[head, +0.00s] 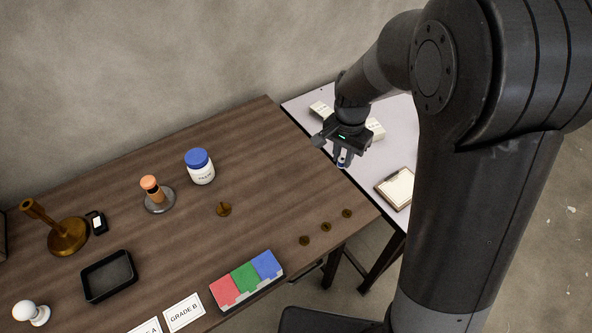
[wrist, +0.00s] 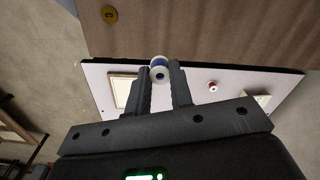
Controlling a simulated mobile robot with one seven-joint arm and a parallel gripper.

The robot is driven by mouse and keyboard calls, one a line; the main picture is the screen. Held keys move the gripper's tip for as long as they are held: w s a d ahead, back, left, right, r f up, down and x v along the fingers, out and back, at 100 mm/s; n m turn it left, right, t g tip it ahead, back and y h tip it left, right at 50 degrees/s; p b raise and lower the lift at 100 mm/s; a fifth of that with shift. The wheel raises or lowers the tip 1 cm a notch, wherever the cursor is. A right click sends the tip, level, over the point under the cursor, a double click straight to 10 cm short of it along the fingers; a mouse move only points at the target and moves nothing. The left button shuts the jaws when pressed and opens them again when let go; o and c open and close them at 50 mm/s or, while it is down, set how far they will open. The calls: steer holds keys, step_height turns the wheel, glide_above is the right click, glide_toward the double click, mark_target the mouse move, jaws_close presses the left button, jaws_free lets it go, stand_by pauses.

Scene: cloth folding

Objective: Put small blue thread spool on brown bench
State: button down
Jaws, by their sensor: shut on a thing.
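A small blue thread spool (wrist: 159,70) with white ends is held between the fingertips of my gripper (wrist: 160,75). In the head view the spool (head: 343,162) shows as a small blue and white spot at the lower end of my gripper (head: 342,158). The gripper is shut on it and points downward. The brown bench (head: 285,150) fills the left and middle of the head view. It also lies across the top of the wrist view (wrist: 200,30). The gripper appears above the gap or edge between the bench and the white table; its exact height is unclear.
The white table (head: 300,103) holds a clipboard (head: 398,187), pale boxes (head: 375,129) and a small red-topped item (wrist: 212,86). On the bench are a blue-lidded jar (head: 200,168), several brass discs (head: 224,209), a colour block (head: 246,280) and a black tray (head: 109,276). The bench's far right is clear.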

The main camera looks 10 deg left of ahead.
glide_above(308, 178)
step_height(308, 178, down, 5)
steer(key=shift+s+f, duration=0.1)
steer(key=shift+f, duration=2.1)
steer(key=c, duration=1.3)
jaws_free()
steer(key=shift+f, duration=0.1)
step_height(308, 178, up, 12)
steer(key=shift+r, duration=0.2)
